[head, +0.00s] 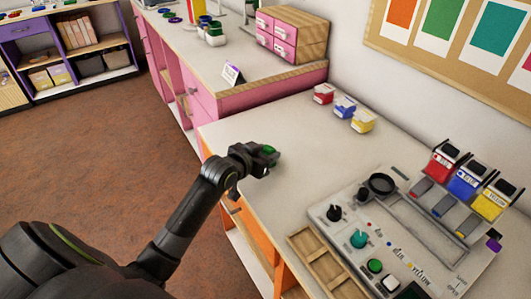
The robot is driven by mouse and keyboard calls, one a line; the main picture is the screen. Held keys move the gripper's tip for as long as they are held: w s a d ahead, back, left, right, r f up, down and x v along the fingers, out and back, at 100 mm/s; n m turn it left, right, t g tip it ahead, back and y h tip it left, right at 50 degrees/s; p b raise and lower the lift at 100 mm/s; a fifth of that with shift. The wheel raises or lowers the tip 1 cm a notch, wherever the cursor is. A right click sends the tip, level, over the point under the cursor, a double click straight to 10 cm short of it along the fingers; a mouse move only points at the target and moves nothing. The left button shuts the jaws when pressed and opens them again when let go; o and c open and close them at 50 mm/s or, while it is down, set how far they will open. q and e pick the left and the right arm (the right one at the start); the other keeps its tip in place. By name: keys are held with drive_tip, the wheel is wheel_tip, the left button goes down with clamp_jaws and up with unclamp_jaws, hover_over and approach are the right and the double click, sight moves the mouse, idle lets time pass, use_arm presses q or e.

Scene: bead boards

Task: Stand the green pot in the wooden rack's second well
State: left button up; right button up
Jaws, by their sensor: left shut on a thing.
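My left gripper (264,158) is shut on the green pot (270,149), over the near left part of the pale tabletop. Only a little of the pot's green shows between the dark fingers; the rest is hidden. I cannot tell whether it touches the table. The wooden rack (303,237) lies at the table's front edge, below and right of the gripper and apart from it. Its visible wells look empty, and its lower end is near the frame's bottom edge. My right gripper is not in view.
A grey machine (318,212) with knobs, buttons and red, blue and yellow dispensers stands right of the rack. Small red (323,93), blue (345,106) and yellow (363,122) pots stand at the back. The tabletop between them and the gripper is clear.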

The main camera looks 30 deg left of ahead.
use_arm(q)
drive_tip(key=o, duration=0.6)
drive_tip(key=shift+f, duration=0.1)
drive_tip(key=o, duration=0.4)
drive_tip(key=shift+r, duration=0.25)
drive_tip(key=v, duration=1.2)
drive_tip(key=shift+p, duration=0.45)
drive_tip(key=shift+f, duration=0.1)
